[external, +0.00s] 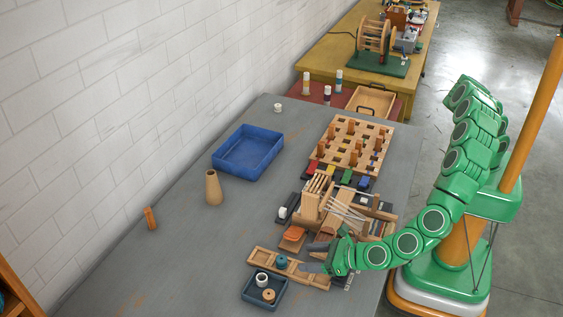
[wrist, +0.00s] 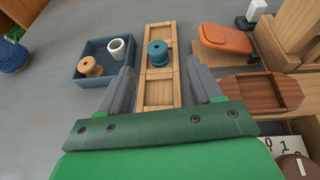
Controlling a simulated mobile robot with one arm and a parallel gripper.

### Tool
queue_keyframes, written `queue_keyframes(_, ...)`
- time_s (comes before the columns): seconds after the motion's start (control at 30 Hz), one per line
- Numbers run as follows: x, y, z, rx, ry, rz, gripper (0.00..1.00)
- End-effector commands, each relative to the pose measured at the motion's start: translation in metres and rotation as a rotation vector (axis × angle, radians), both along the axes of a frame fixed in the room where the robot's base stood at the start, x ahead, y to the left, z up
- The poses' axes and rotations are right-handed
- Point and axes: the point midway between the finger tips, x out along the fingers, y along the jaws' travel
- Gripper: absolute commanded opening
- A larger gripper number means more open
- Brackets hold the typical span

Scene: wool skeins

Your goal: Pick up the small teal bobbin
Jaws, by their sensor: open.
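The small teal bobbin (wrist: 157,53) stands upright in a compartment of the long wooden tray (wrist: 161,97) in the wrist view. In the external view the bobbin (external: 281,261) shows near the tray's (external: 261,253) left part. My gripper (wrist: 161,90) is open and empty in the wrist view, its two grey fingers on either side of the tray and short of the bobbin in the picture. In the external view my gripper (external: 315,257) is above the tray's right part, to the right of the bobbin.
A dark blue tray (wrist: 98,55) beside the wooden tray holds a white cup-like piece (wrist: 118,48) and a tan spool (wrist: 91,66). An orange-topped object (wrist: 226,39) and a wooden dish (wrist: 260,92) lie right.

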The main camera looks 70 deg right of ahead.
Motion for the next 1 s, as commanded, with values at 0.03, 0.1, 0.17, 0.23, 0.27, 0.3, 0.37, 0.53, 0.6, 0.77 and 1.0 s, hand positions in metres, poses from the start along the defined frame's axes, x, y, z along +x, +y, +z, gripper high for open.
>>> queue_keyframes(0.03, 0.004, 0.0, -0.002, 0.0, 0.001, -0.001, 0.65)
queue_keyframes(0.1, 0.01, 0.0, -0.004, 0.002, 0.002, -0.003, 0.65)
queue_keyframes(0.17, 0.015, 0.001, -0.005, 0.002, 0.0, -0.002, 0.65)
queue_keyframes(0.23, 0.018, 0.002, -0.006, 0.003, 0.0, -0.002, 0.65)
queue_keyframes(0.27, 0.019, 0.002, -0.007, 0.003, 0.0, -0.002, 0.65)
queue_keyframes(0.3, 0.021, 0.002, -0.007, 0.003, 0.0, -0.002, 0.65)
queue_keyframes(0.37, 0.023, 0.003, -0.008, 0.003, 0.0, -0.002, 0.65)
queue_keyframes(0.53, 0.038, 0.006, -0.017, 0.0, 0.003, -0.004, 0.65)
queue_keyframes(0.6, 0.043, 0.008, -0.019, 0.0, 0.003, -0.004, 0.65)
queue_keyframes(0.77, 0.058, 0.01, -0.023, 0.003, 0.002, -0.003, 0.65)
queue_keyframes(1.0, 0.067, 0.011, -0.026, 0.003, 0.0, -0.003, 0.65)
